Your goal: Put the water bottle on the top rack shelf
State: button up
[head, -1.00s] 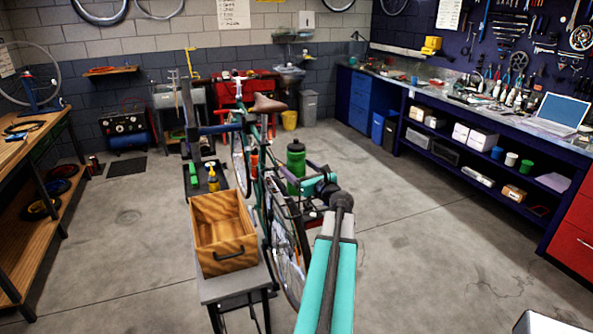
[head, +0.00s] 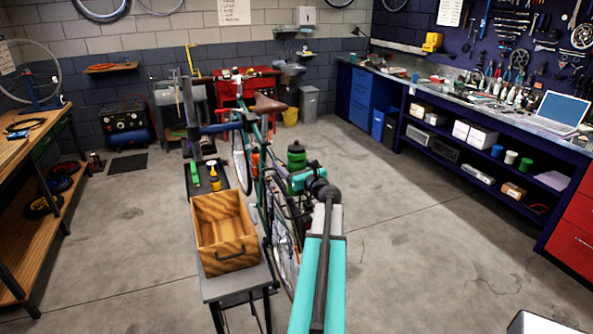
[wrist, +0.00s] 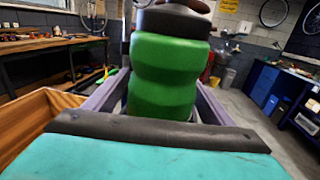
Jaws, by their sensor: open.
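The green water bottle (head: 296,156) with a dark lid stands upright beside the bicycle in the head view. It fills the upper middle of the wrist view (wrist: 165,75). My gripper (head: 298,180) is open at the bottle's lower part, with one finger on each side of it in the wrist view. Whether the fingers touch it cannot be told. The bottle's base is hidden behind my gripper. I cannot make out for certain which shelf is the top rack shelf.
A wooden crate (head: 225,236) on a grey stand is left of my arm. A long bench (head: 470,105) with loaded shelves runs along the right. The floor between is clear.

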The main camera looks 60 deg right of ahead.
dwell(0.4)
jog(key=c, duration=1.3)
jog(key=shift+o, duration=0.2)
jog(key=shift+r, duration=0.1)
jog(key=shift+r+b, duration=0.75)
jog(key=shift+r, duration=0.9)
jog(key=b, duration=0.7)
send_near(291, 155)
jog(key=shift+s+d+f, duration=0.1)
jog(key=shift+s+f, duration=0.05)
jog(key=shift+f, duration=0.3)
jog(key=shift+s+d+f, duration=0.1)
jog(key=shift+d+f, duration=0.05)
jog(key=shift+f, duration=0.25)
